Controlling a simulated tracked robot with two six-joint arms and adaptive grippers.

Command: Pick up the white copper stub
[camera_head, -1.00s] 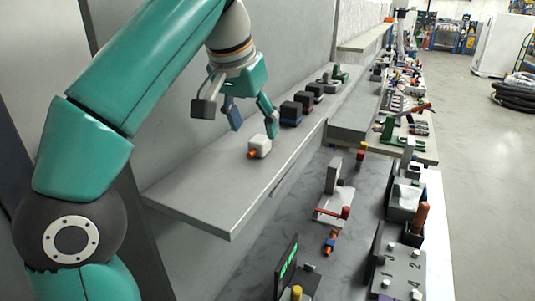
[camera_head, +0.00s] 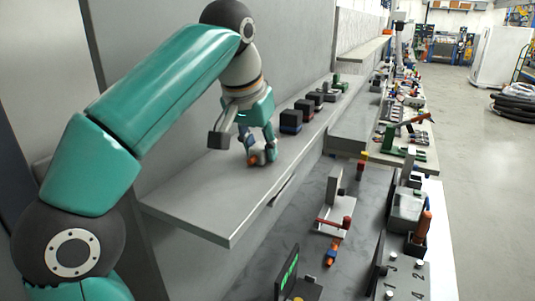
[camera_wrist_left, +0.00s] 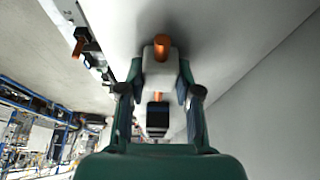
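The white copper stub is a small white block (camera_wrist_left: 160,72) with a copper-coloured end (camera_wrist_left: 161,43). It is at the grey shelf, and in the head view its copper end (camera_head: 252,160) shows under my left gripper. My left gripper (camera_head: 258,152) is down around the block. In the left wrist view the block sits between the two finger pads of the gripper (camera_wrist_left: 160,85), one on each side, and they appear to touch it. The fingers hide most of the block in the head view. My right gripper is not in view.
Several dark blocks (camera_head: 291,121) stand farther back on the same shelf (camera_head: 200,210). The shelf's near end is clear.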

